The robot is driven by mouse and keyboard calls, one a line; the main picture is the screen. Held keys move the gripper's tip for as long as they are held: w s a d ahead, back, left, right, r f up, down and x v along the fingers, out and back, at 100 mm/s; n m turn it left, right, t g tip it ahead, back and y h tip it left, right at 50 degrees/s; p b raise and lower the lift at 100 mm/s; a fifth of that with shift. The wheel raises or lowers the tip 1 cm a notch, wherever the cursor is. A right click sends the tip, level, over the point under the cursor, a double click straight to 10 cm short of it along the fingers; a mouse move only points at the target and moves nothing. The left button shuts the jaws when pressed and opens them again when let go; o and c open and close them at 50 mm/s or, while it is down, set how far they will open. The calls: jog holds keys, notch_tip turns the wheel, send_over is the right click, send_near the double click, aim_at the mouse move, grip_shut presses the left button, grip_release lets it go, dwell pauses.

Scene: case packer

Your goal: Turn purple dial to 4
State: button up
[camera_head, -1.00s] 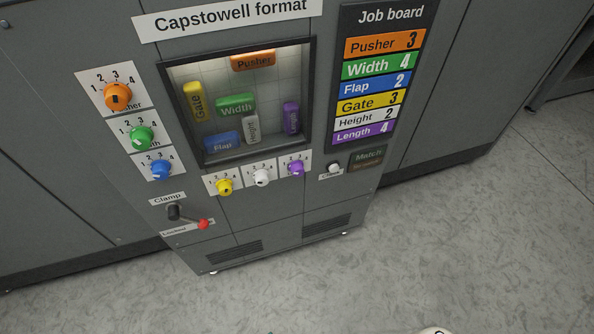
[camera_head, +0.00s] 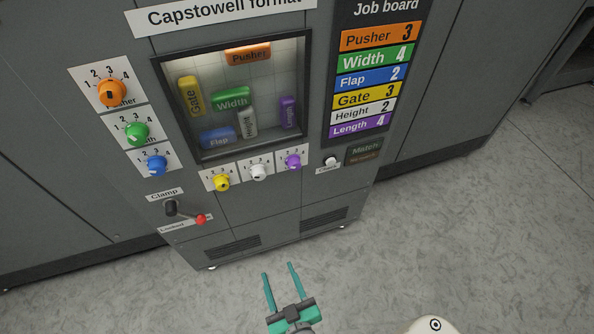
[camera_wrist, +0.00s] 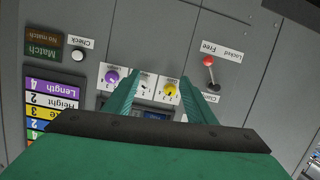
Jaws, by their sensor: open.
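The purple dial (camera_head: 293,161) is at the right end of the lower dial row on the grey machine front, under the window. Its label shows numbers up to 4; its pointer setting is too small to read surely. It also shows in the wrist view (camera_wrist: 112,77), left of my gripper's fingers. The job board (camera_head: 374,70) lists Length 4 on a purple strip (camera_head: 360,125). My gripper (camera_head: 279,270) is open and empty, with two teal fingers, low in front of the machine and apart from the dial. In the wrist view its fingers (camera_wrist: 162,85) point toward the panel.
The yellow dial (camera_head: 222,182) and white dial (camera_head: 259,172) sit left of the purple one; the check button (camera_head: 330,161) is to its right. Orange, green and blue dials (camera_head: 157,166) run down the left. The red-tipped clamp lever (camera_head: 200,219) sticks out below. The floor is clear.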

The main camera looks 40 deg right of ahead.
jog(key=w+d+r+h, duration=0.1)
jog(key=w+d+r, duration=0.1)
jog(key=w+d, duration=0.75)
jog(key=t+h, duration=0.1)
jog(key=t, duration=0.1)
send_near(296, 168)
jog(key=x, duration=0.8)
jog(key=shift+w+r, duration=0.1)
jog(key=shift+w, duration=0.2)
jog(key=c, duration=1)
